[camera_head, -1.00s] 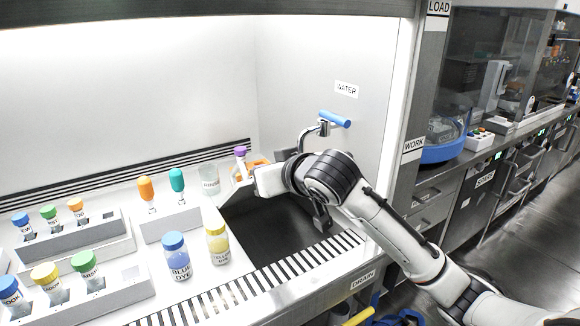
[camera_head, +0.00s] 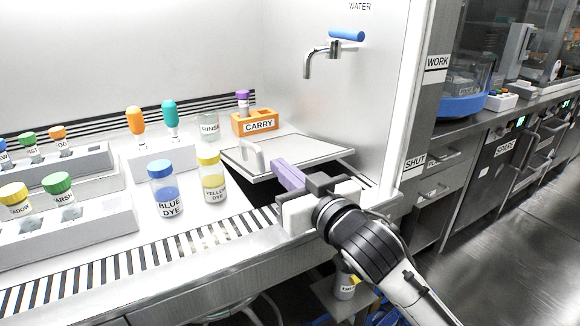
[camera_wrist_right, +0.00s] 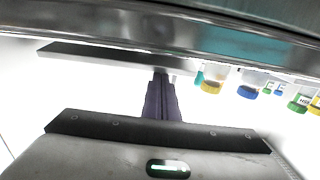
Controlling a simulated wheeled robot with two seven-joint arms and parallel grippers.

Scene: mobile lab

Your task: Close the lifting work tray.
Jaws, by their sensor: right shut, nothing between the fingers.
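The work tray (camera_head: 300,152) is a flat grey panel with a pale upright handle (camera_head: 252,156) on its left side. It lies over the back of the sink opening, slightly tilted, with a dark gap (camera_head: 262,186) under its front edge. My right gripper (camera_head: 287,174) has purple fingers, shut and empty, at this front edge; I cannot tell whether they touch the panel. In the right wrist view, the fingers (camera_wrist_right: 160,98) point toward a thin grey panel edge (camera_wrist_right: 105,57). My left gripper is not in view.
A blue dye bottle (camera_head: 164,190) and a yellow dye bottle (camera_head: 211,178) stand left of the tray. An orange carry rack (camera_head: 255,123) stands behind it, and a faucet (camera_head: 330,48) is on the wall. Vial racks (camera_head: 70,222) fill the left.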

